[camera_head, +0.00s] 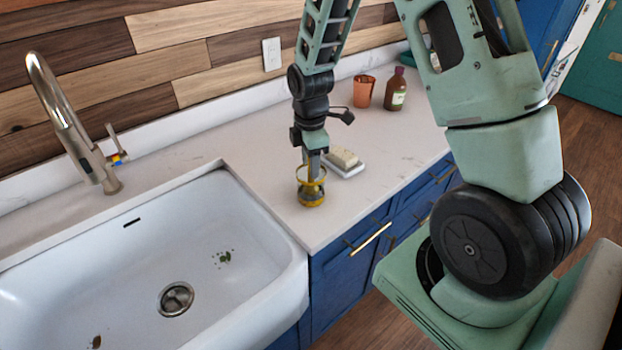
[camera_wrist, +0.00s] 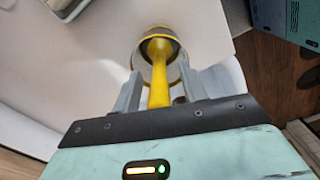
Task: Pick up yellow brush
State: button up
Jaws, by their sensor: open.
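The yellow brush (camera_wrist: 158,76) has a yellow handle that lies between my gripper's two fingers in the wrist view. Its far end reaches into a round, clear-looking holder (camera_wrist: 141,56) with a yellow rim. In the head view the yellow brush and holder (camera_head: 311,198) stand on the counter near its front edge, right of the sink, partly hidden by my gripper (camera_head: 313,172). My gripper points down over it. In the wrist view my gripper (camera_wrist: 160,92) is open, with a finger on either side of the handle. Contact with the fingers cannot be told.
A soap bar on a white dish (camera_head: 343,160) sits close behind and right of the holder. An orange cup (camera_head: 364,91) and a brown bottle (camera_head: 395,90) stand farther back. The white sink (camera_head: 130,260) and faucet (camera_head: 75,130) are at left. The counter between is clear.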

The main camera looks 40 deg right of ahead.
grip_shut()
jog(key=shift+r, duration=0.2)
